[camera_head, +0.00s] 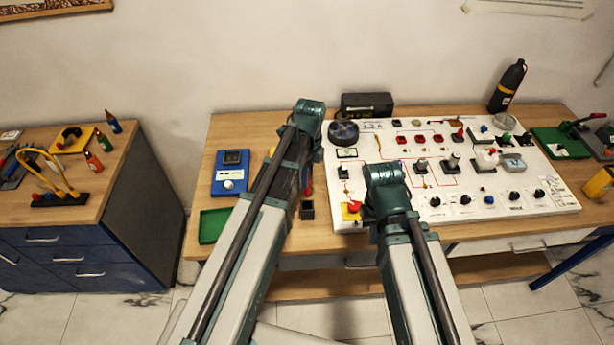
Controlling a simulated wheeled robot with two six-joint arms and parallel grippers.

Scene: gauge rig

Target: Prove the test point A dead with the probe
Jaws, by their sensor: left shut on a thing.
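My left gripper (306,174) hangs at the left end of the white panel (388,151), mostly covered by my own arm. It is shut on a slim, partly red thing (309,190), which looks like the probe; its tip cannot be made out. A small dark open holder (307,210) stands on the table just below it. My right arm reaches over the front left part of the panel and hides its own gripper. The panel carries several switches, knobs and sockets. Its labels are too small to read, so I cannot tell which is test point A.
A blue meter (231,173) and a green tray (213,225) stand left of my left arm. A black box (367,104) and a black bottle (507,86) stand behind the panel. A side cabinet (75,245) with tools is at the far left.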

